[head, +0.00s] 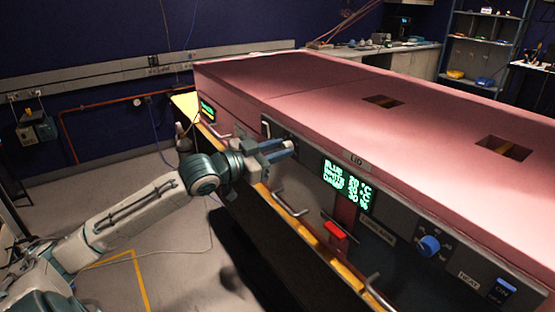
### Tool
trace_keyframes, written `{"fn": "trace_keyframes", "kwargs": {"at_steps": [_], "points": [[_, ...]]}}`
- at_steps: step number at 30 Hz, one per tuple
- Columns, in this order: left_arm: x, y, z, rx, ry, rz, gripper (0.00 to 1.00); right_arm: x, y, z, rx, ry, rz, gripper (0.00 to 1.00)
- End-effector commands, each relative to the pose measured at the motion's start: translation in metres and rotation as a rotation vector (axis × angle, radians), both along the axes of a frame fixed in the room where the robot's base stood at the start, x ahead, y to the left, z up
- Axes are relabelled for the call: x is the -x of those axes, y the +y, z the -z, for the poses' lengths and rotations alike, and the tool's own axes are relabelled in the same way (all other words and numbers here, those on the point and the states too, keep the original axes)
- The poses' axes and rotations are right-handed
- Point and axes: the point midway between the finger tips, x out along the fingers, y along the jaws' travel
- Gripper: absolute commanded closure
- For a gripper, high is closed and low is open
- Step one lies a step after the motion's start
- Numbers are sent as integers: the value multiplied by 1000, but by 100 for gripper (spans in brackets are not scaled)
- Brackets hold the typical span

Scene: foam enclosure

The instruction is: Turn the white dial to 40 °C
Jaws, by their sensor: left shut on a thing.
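The long pink foam enclosure (240,88) has a dark front panel. My left gripper (279,150) reaches the panel from the left, just left of the display. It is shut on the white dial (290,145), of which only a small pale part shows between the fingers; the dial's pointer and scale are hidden. The display (347,187) has green lines for blue, white and damp; its digits are too blurred to read surely. My right gripper is not in view.
A blue dial (429,246) sits further right on the panel, with a blue ON switch (503,288) beyond it. A red handle (336,231) and metal handles (290,204) stick out below the display. The grey floor (180,245) at left is mostly open.

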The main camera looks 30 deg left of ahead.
Motion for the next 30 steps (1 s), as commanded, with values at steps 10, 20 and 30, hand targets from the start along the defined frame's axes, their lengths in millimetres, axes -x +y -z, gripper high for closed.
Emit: {"fn": "trace_keyframes", "kwargs": {"at_steps": [10, 20, 30], "points": [[0, 0, 2, -267, -110, 1, 98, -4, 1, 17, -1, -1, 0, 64], [0, 0, 1, -416, -170, 0, 98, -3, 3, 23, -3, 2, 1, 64], [0, 0, 1, -456, -185, 0, 98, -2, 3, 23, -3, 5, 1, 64]]}}
